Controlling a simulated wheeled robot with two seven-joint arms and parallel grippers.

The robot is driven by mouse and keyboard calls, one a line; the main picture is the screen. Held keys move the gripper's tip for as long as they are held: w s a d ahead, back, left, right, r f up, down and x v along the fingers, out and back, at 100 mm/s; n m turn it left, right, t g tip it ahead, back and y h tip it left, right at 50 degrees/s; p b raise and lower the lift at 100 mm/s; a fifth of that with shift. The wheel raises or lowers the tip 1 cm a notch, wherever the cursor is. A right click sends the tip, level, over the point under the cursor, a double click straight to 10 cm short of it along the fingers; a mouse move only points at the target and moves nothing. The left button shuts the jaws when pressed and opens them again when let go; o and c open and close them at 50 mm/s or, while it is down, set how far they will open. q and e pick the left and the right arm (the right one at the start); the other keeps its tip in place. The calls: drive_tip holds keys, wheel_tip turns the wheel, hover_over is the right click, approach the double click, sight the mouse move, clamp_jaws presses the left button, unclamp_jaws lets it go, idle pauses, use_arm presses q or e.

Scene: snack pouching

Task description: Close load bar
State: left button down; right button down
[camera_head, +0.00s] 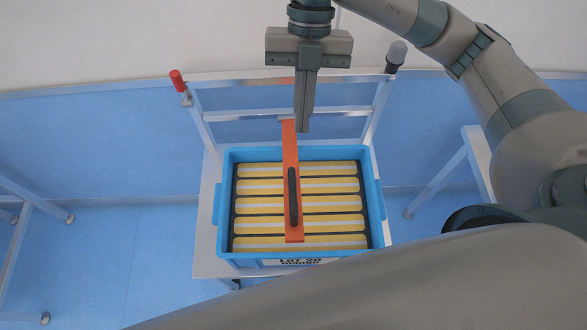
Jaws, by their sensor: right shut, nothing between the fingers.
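The load bar (290,165) is an orange bar with a dark slot along it. It extends from the back frame forward over the middle of a blue crate (219,215). The crate holds yellow-striped packs in several rows, and a label shows on its front. My right gripper (303,128) points down, shut and empty, by the far end of the bar. It covers part of the bar's far end, and I cannot tell whether it touches the bar. My left gripper is not in view.
The crate stands on a light metal stand (206,180) with a rail frame (260,114) behind it. A red-capped post (177,80) and a dark, grey-topped post (395,57) stand at the frame's corners. Other metal frames stand at left (20,225) and right (450,172).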

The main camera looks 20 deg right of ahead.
drive_tip(key=shift+f, duration=0.1)
drive_tip(key=p, duration=0.5)
hover_over(294, 188)
drive_tip(key=w+d, duration=0.1)
drive_tip(key=w, duration=0.1)
drive_tip(key=f, duration=1.1)
drive_tip(key=shift+s, duration=0.2)
drive_tip(key=shift+x, duration=0.85)
drive_tip(key=shift+w+f, duration=0.1)
drive_tip(key=shift+w, duration=0.1)
